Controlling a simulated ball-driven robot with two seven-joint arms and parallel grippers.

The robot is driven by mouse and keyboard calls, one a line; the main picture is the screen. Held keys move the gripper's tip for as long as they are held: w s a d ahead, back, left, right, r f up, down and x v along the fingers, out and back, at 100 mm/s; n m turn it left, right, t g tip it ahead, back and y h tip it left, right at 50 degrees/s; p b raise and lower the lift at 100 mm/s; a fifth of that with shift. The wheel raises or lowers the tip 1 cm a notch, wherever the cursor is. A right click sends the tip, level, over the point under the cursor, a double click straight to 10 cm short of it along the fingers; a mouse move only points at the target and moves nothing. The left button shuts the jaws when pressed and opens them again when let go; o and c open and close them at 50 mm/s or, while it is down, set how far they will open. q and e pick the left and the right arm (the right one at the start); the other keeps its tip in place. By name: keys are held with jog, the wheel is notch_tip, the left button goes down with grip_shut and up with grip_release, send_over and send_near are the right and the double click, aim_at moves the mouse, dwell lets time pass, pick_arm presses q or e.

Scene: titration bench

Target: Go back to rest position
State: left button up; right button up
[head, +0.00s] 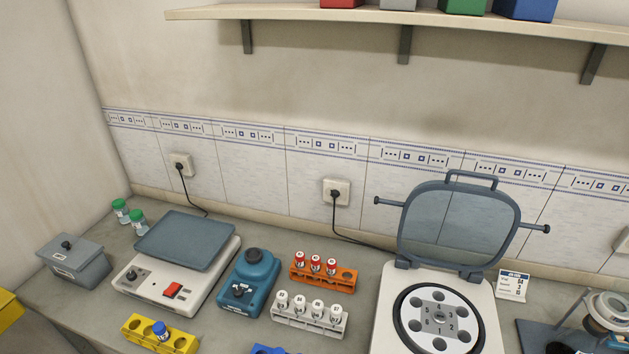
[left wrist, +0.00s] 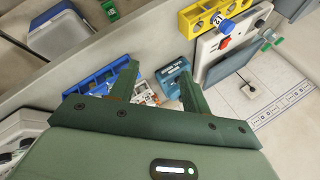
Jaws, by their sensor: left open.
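My left gripper (left wrist: 160,76) shows in the left wrist view with its two green fingers spread apart and nothing between them. Beyond the fingertips are a white tube rack (left wrist: 144,92) and the blue mixer (left wrist: 174,75), apart from the fingers as far as I can tell. A blue rack (left wrist: 97,80) lies behind the left finger in the picture. The head view shows neither gripper. My right gripper is in no view.
On the bench in the head view stand a grey lidded box (head: 82,268), a scale (head: 150,283), a yellow rack (head: 135,327), an orange rack (head: 324,284) and a centrifuge (head: 388,330) with its lid raised. A shelf (head: 330,15) runs along the wall above.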

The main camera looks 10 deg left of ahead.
pick_arm(q)
jog(key=s+d+f+g+h+b, duration=0.1)
jog(key=s+d+f+b, duration=0.15)
jog(key=f, duration=1.05)
jog(key=s+d+f+g+h+b, duration=0.1)
jog(key=s+f+b, duration=0.25)
jog(key=f, duration=1.05)
jog(key=s+f+n+g+h+b, duration=0.1)
jog(key=s+f+n+g+b, duration=0.2)
jog(key=s+f, duration=1.6)
notch_tip(320, 180, down, 2)
jog(key=b, duration=0.4)
jog(key=shift+a, duration=0.4)
jog(key=shift+f, duration=0.1)
